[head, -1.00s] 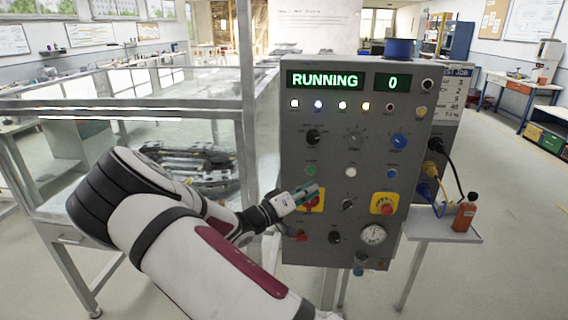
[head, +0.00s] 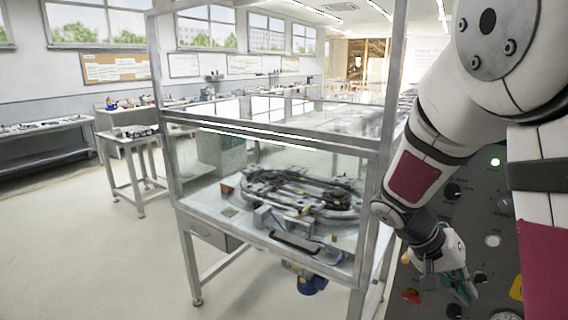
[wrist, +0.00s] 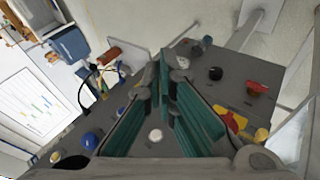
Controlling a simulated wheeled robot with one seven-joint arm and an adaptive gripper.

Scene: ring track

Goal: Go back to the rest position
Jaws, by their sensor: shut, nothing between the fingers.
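My gripper (head: 458,284) hangs at the lower right of the head view, in front of the control panel (head: 470,222). Its teal fingers are together with nothing between them. In the wrist view the fingers (wrist: 162,68) point across the grey panel (wrist: 215,88), with a red knob (wrist: 257,88), a black knob (wrist: 215,73) and a white button (wrist: 155,135) around them. I cannot tell whether the fingers touch the panel.
A glass-walled cabinet (head: 376,150) with a ring track (head: 300,195) inside stands left of the panel. Its metal posts are close to my arm. A small side table (head: 140,192) stands further left. The floor (head: 90,260) at the front left is clear.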

